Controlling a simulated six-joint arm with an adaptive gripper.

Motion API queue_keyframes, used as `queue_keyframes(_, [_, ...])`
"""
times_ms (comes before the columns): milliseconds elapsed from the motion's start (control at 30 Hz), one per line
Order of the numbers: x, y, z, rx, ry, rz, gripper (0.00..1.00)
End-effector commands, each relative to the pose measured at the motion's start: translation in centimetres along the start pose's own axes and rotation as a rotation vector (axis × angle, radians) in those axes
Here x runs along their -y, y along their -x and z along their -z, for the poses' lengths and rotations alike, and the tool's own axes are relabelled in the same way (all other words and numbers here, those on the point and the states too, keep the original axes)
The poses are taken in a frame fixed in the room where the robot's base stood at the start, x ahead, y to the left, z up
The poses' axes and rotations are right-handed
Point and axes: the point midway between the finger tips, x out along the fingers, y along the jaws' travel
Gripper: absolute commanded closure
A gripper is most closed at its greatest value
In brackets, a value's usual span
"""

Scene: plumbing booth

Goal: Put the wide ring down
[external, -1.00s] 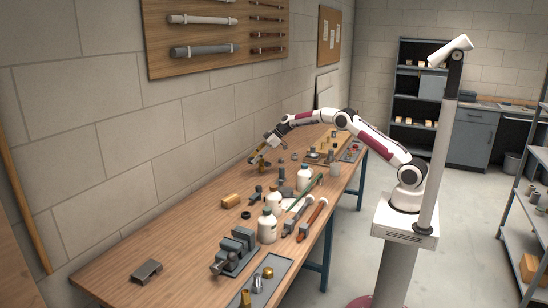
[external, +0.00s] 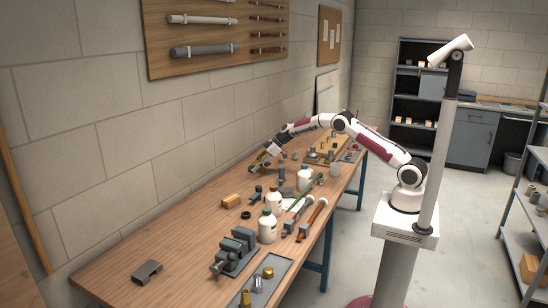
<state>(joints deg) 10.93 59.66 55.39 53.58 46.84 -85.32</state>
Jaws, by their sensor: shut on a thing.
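My gripper (external: 259,163) is over the far-left part of the wooden workbench (external: 180,235), near the wall side, angled down to the left. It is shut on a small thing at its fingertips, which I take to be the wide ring. The thing is too small and too much covered by the fingers to make out its shape, or whether it touches the bench. A separate small black ring (external: 246,215) lies flat on the bench, nearer the camera.
White bottles (external: 267,228), a wooden block (external: 231,201) and a vise (external: 236,248) stand nearer the camera. Hammers (external: 313,217) lie along the right edge. Bench left of my gripper is clear.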

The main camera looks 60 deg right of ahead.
Motion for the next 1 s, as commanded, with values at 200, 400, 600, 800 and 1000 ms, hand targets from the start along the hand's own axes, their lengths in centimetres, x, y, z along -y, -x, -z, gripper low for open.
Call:
queue_keyframes(200, [0.0,0.0,0.0,0.000,0.000,0.000,0.75])
queue_keyframes(400, [0.0,-0.5,-0.5,0.000,-0.001,0.000,0.75])
queue_keyframes(600, [0.0,-2.1,-2.2,0.001,-0.002,0.002,0.75])
queue_keyframes(800, [0.0,-3.3,-3.5,0.000,-0.001,0.001,0.75])
queue_keyframes(1000, [0.0,-3.4,-3.6,0.000,0.000,0.000,0.75])
